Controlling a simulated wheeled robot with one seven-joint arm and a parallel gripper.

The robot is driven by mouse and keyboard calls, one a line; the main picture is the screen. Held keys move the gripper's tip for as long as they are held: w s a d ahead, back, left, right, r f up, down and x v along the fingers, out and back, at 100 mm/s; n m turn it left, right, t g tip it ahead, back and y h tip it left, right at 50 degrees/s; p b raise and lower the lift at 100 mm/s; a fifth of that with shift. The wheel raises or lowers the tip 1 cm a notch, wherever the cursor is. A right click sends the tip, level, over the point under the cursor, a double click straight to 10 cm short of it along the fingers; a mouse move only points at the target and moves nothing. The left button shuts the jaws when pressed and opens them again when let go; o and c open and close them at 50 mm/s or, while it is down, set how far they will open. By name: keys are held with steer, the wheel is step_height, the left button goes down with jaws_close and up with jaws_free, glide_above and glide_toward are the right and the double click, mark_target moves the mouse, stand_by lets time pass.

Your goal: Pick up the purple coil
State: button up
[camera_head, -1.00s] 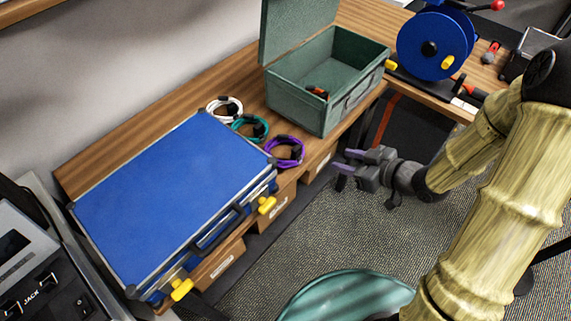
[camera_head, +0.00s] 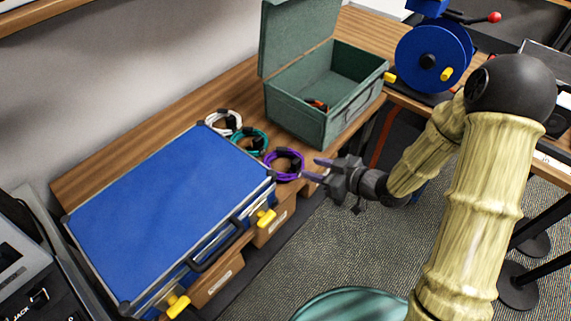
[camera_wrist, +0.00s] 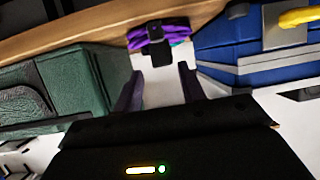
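The purple coil (camera_head: 284,164) lies on the wooden table, between the blue case and the green box, near the table's front edge. In the wrist view the purple coil (camera_wrist: 160,33) shows ahead of my fingers, with a black tie around it. My gripper (camera_head: 314,170) is just right of the coil in the head view, pointing at it and apart from it. In the wrist view my gripper (camera_wrist: 158,85) has its two fingers spread, with nothing between them.
A teal coil (camera_head: 249,141) and a white coil (camera_head: 222,122) lie behind the purple one. The closed blue case (camera_head: 165,205) is to the left. The open green box (camera_head: 310,122) stands to the right. A blue reel (camera_head: 433,60) stands farther right.

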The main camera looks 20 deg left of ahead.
mark_target(298, 165)
steer(key=x, duration=0.4)
steer(key=shift+a, duration=0.1)
steer(key=shift+w+a+f, duration=0.1)
steer(key=x, duration=0.4)
steer(key=shift+a+f, duration=0.15)
steer(key=shift+a, duration=0.1)
steer(key=shift+a+f, duration=0.1)
steer(key=shift+a, duration=0.1)
steer(key=c, duration=0.9)
steer(key=shift+o, duration=0.2)
